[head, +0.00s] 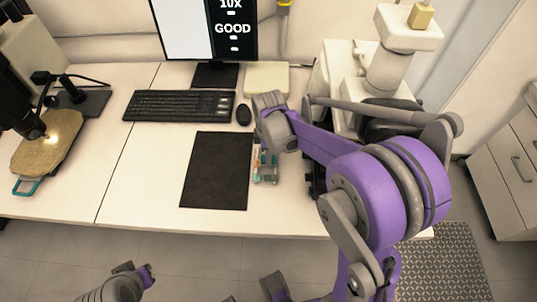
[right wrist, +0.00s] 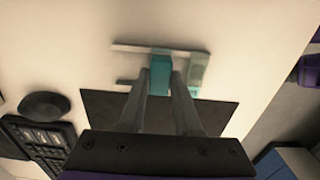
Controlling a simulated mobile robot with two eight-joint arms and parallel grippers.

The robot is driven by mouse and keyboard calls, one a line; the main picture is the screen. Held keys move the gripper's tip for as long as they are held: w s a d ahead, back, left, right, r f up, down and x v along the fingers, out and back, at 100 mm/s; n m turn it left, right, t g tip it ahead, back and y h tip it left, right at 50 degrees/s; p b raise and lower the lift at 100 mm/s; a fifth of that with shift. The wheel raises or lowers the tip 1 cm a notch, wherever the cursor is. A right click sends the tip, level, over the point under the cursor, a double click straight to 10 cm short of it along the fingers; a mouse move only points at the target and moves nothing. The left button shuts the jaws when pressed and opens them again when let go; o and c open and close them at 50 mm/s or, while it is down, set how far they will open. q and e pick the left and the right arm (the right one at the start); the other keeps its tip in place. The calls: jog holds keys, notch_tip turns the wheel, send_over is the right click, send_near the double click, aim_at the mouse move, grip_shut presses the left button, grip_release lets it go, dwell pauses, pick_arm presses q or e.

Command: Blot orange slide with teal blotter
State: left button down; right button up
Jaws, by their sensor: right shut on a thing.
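My right gripper (right wrist: 160,92) is shut on the teal blotter (right wrist: 159,75), a small block between its two fingertips in the right wrist view. The blotter is over or at a pale rack with glassy pieces (right wrist: 199,70); I cannot tell whether it touches anything there. In the head view the rack (head: 266,178) stands at the right edge of the black mat, partly hidden by my right arm. A small orange patch (head: 257,157), likely the orange slide, shows there just below my right wrist. The right fingertips are hidden in the head view. My left gripper cannot be made out clearly.
The black mat (head: 216,170) lies on the white table. A keyboard (head: 179,105), mouse (head: 243,115) and monitor (head: 206,28) are behind it. White equipment (head: 392,65) stands at the right.

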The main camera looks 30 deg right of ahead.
jog(key=shift+f, duration=0.2)
dwell(0.3)
dwell(0.3)
jog(key=o, duration=1)
notch_tip(320, 180, up, 11)
jog(key=shift+p, duration=0.4)
dwell(1.4)
